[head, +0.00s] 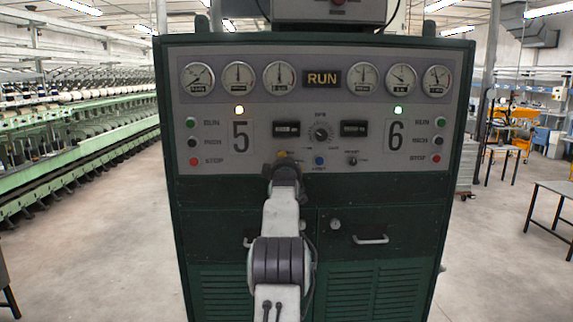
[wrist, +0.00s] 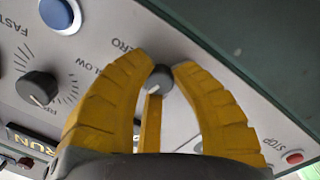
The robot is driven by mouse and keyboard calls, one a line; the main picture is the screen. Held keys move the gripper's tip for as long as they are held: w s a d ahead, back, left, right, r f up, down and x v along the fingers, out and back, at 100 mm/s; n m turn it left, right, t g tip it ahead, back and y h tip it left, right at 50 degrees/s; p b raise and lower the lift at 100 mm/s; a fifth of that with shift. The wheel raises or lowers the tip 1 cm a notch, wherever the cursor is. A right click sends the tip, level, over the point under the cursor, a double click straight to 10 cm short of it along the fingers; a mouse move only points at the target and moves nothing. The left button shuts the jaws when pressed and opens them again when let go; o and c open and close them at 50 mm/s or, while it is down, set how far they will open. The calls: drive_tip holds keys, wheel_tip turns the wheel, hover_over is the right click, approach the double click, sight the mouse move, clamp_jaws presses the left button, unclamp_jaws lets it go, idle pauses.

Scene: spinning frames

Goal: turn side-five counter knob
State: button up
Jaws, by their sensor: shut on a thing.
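My gripper (head: 287,157) reaches up to the lower middle of the control panel, right of the large 5. In the wrist view its yellow fingers (wrist: 160,70) are closed around a small dark round knob (wrist: 160,78), the side-five counter knob, with the fingertips at its sides. The word ZERO is printed beside it. In the head view my gripper hides this knob. The side-five counter window (head: 287,129) shows just above my gripper. Its digits are too small to read.
The larger speed dial (head: 321,133) and a blue button (head: 320,160) lie just right of my gripper. The side-six knob (head: 352,161) and counter window (head: 354,128) are farther right. A red stop button (head: 194,162) is at the left. Handled drawers (head: 371,238) lie below the panel.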

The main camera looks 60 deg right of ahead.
clamp_jaws()
drive_tip(key=shift+f+m+b, duration=0.1)
drive_tip(key=shift+m+b, duration=0.45)
drive_tip(key=shift+m, duration=1.65)
drive_tip(key=shift+r, duration=0.2)
drive_tip(key=o, duration=0.9)
unclamp_jaws()
drive_tip(key=shift+f, duration=0.1)
drive_tip(key=shift+a, duration=0.1)
drive_tip(key=shift+v, duration=5.9)
